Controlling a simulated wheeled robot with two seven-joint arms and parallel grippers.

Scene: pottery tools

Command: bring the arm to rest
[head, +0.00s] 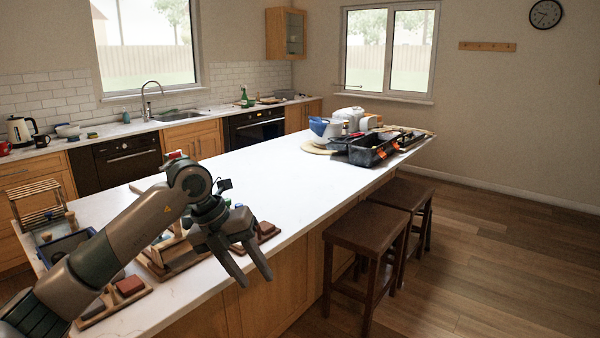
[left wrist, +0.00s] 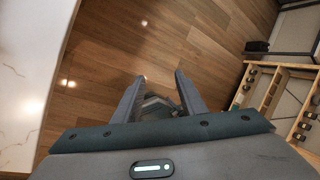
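My left arm comes in from the left in the head view. My left gripper (head: 252,268) hangs at the front edge of the white island counter (head: 225,190), its fingers pointing down and apart, with nothing between them. In the left wrist view the same gripper (left wrist: 155,90) shows two spread fingers over the wooden floor (left wrist: 135,45), and the counter edge lies at the left. My right gripper is in neither view.
Wooden trays with tools (head: 175,258) and a red block (head: 129,285) lie beneath and beside my left arm. A black tool tray (head: 368,150) stands at the counter's far end. Two brown stools (head: 368,232) stand along its right side. The counter's middle is clear.

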